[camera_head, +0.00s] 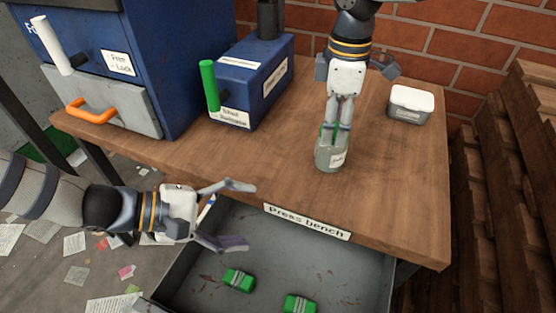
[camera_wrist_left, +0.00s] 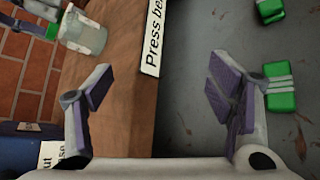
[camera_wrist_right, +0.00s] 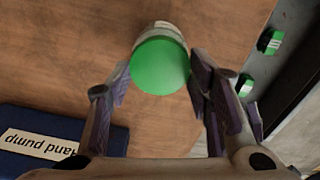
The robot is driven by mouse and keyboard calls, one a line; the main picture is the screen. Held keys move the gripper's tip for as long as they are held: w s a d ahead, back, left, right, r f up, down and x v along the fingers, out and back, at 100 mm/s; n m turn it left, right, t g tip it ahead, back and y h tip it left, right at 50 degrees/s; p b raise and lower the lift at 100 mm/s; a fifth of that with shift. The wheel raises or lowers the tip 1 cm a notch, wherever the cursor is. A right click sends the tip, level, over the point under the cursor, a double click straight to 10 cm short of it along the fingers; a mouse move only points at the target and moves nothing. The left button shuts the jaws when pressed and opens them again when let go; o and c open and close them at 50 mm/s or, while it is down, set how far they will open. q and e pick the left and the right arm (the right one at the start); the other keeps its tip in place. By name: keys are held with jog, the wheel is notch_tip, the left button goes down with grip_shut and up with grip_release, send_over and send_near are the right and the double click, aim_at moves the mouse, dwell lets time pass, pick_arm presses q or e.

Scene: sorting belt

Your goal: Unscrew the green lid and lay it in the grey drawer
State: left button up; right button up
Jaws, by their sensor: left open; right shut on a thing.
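A grey jar (camera_head: 331,156) with a pale label stands upright on the wooden bench. Its green lid (camera_wrist_right: 160,66) sits on top, between the fingers of my right gripper (camera_head: 336,126), which is shut on it from above. The jar also shows in the left wrist view (camera_wrist_left: 85,36). The grey drawer (camera_head: 215,262) is pulled out below the bench front. My left gripper (camera_head: 240,214) is open and empty over the drawer's left part, with its fingers pointing right.
Two green blocks with grey bands (camera_head: 238,280) (camera_head: 299,304) lie in the drawer; bare floor remains around them. A blue hand pump (camera_head: 246,82) with a green lever and a larger blue machine (camera_head: 120,50) stand left. A white-lidded box (camera_head: 410,104) stands right.

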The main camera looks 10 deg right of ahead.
pick_arm(q)
jog(key=w+d+r+n+h, duration=0.1)
jog(key=w+d+n+h, duration=0.1)
jog(key=d+n, duration=0.3)
jog(key=n+t+h, duration=0.3)
jog(key=n+t, duration=0.1)
jog(key=n, duration=0.4)
send_near(319, 147)
jog(key=shift+x, duration=0.75)
jog(key=x, duration=1.1)
jog(key=shift+d, duration=0.25)
grip_shut()
pick_arm(e)
jog(key=shift+o, duration=0.9)
jog(key=c, duration=0.5)
jog(key=shift+c, duration=0.2)
